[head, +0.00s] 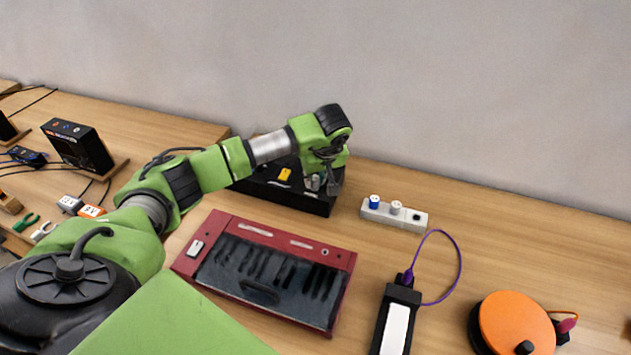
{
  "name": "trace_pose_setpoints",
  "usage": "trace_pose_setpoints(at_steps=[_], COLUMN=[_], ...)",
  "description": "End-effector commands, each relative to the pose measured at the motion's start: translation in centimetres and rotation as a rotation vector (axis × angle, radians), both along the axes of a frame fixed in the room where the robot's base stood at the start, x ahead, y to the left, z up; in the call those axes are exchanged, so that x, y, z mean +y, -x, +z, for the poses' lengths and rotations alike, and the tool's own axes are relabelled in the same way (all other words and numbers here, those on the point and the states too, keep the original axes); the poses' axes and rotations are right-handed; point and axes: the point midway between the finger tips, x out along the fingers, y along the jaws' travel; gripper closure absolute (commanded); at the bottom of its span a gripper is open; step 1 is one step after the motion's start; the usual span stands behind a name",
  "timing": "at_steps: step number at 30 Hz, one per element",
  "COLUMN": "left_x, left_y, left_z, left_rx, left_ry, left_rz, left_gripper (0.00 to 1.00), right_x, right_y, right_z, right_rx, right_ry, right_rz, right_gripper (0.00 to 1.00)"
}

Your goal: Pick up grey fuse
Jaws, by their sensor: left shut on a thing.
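My left gripper (327,185) points down over the right part of a black box (318,206) against the wall. It is shut on a small grey piece, which looks like the grey fuse (314,182). The fingers hide most of the piece, and I cannot tell whether it is still seated in the box or lifted clear. A yellow fuse (284,174) sits on the box, left of the gripper. My right gripper is not in view.
A white strip (407,217) with a blue plug (375,201) and a pale plug (396,207) lies right of the box. A red-framed keyboard (347,262) lies in front. A black device (384,320) with a purple cable and an orange disc (517,322) are at right.

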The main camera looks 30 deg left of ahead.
Motion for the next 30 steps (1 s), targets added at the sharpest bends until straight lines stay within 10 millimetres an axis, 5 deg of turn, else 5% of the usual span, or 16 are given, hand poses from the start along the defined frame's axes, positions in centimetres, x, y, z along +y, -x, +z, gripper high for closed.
trace_pose_setpoints(at_steps=[5, 14, 21, 30], left_x=[0.1, 1.0, 1.7, 2.0], left_y=[-0.2, 5.1, 10.3, 13.5], left_z=[2.2, 8.6, 10.6, 12.4], left_rx=[-0.010, -0.010, -0.005, -0.005], left_ry=[-0.002, -0.005, -0.003, 0.000], left_rz=[0.000, -0.002, 0.000, 0.001], left_gripper=[0.96, 0.96, 0.96, 0.96], right_x=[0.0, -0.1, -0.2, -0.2], right_y=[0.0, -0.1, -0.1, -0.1], right_z=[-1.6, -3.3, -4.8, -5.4], right_rx=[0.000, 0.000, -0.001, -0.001], right_ry=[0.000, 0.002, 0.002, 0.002], right_rz=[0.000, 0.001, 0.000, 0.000], right_gripper=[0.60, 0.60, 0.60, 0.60])
